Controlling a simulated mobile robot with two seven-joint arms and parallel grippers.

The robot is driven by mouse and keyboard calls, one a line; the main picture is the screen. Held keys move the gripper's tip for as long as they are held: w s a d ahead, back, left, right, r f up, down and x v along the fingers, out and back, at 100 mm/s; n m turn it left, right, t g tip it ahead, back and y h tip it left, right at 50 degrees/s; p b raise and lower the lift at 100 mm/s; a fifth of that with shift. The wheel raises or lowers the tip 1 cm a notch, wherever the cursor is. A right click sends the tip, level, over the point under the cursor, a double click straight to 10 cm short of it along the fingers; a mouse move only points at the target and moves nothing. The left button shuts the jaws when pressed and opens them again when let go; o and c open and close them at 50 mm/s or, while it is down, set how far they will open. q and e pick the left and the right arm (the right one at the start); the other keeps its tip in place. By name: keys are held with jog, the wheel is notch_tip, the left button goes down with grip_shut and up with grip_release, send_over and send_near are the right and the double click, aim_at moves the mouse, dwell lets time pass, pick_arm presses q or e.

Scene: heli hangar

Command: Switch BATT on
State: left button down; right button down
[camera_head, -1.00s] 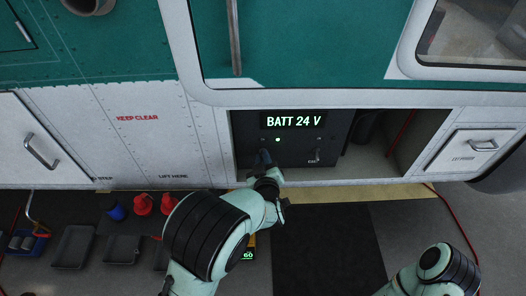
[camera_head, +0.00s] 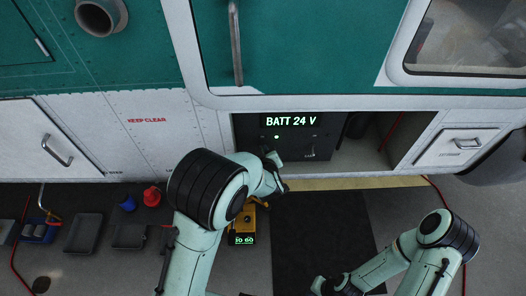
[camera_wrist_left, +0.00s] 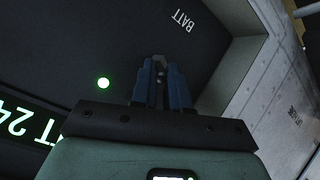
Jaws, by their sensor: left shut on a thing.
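The dark BATT panel (camera_head: 248,128) sits in an open bay of the helicopter's side. The lamp also shows in the left wrist view (camera_wrist_left: 103,83). My left gripper (camera_head: 270,157) is at the panel's lower left, shut on a small switch lever (camera_wrist_left: 160,73) between its blue fingers. The fingers hide most of the lever.
Another small switch (camera_head: 312,151) is right of my left gripper. A yellow device (camera_head: 244,238) with a green readout, a red container (camera_head: 152,196) and grey trays (camera_head: 83,233) lie below.

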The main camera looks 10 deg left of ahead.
pick_arm(q)
jog(key=c, duration=1.1)
grip_release()
jog(key=shift+r, duration=0.1)
jog(key=p+v, duration=0.1)
jog(key=v, duration=1.2)
jog(key=shift+s, duration=0.15)
